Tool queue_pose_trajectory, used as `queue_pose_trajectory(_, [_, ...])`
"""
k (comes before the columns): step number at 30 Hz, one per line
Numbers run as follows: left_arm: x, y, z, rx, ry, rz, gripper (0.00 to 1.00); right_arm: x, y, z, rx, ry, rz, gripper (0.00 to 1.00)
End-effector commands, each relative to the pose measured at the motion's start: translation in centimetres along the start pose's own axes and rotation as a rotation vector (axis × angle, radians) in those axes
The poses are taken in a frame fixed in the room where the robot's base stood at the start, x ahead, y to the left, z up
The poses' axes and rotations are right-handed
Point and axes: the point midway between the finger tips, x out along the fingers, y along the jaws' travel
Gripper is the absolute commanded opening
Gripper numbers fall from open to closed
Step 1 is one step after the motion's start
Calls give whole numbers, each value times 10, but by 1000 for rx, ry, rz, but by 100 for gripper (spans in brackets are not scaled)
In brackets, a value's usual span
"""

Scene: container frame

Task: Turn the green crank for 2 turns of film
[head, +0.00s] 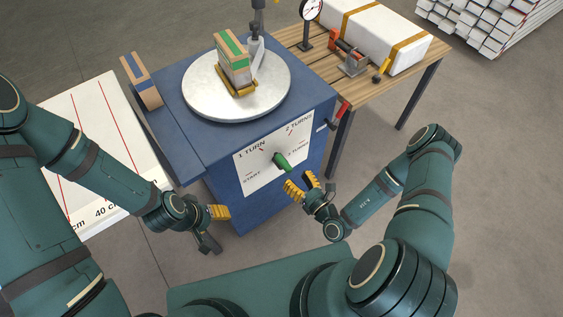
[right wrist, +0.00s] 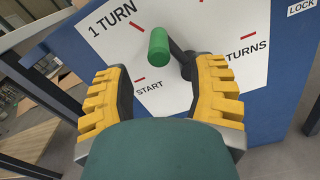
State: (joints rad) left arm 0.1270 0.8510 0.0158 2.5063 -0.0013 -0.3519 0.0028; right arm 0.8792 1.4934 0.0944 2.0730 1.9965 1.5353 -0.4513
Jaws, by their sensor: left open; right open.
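The green crank handle (head: 281,161) sticks out from a white dial panel (head: 251,180) on the front of a blue machine (head: 232,208). In the right wrist view the green handle (right wrist: 158,46) sits on a short dark arm (right wrist: 177,50), up and left of its hub, between the 1 TURN and START marks. My right gripper (head: 300,183) is open in front of the panel; in its wrist view the fingertips (right wrist: 163,68) lie either side of the handle's line, apart from it. My left gripper (head: 216,228) is open and empty, low at the machine's left front.
A white turntable (head: 204,103) on the machine carries a stacked load (head: 232,58) on a small yellow pallet. A red-handled lever (head: 341,109) projects at the machine's right corner. A wooden table (head: 290,38) stands behind right.

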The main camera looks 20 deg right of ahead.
Motion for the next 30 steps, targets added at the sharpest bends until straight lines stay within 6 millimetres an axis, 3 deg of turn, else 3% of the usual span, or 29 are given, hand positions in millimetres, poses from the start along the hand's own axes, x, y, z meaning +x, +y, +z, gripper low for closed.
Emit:
queue_pose_trajectory(6, [8, -3, -1, 0, 4, 0, 57, 43, 1, -1, -1, -2, 4, 57])
queue_pose_trajectory(12, [12, -5, -1, 0, 6, -1, 57, 72, 1, -1, 0, -1, 4, 57])
queue_pose_trajectory(18, [13, -5, -2, 0, 7, -1, 57, 83, 1, 0, 1, 1, 3, 57])
queue_pose_trajectory(27, [13, -5, -2, 0, 7, -1, 57, 84, 1, 0, 1, 1, 3, 56])
queue_pose_trajectory(30, [13, -5, -2, 0, 7, -1, 57, 84, 1, 0, 1, 1, 2, 20])
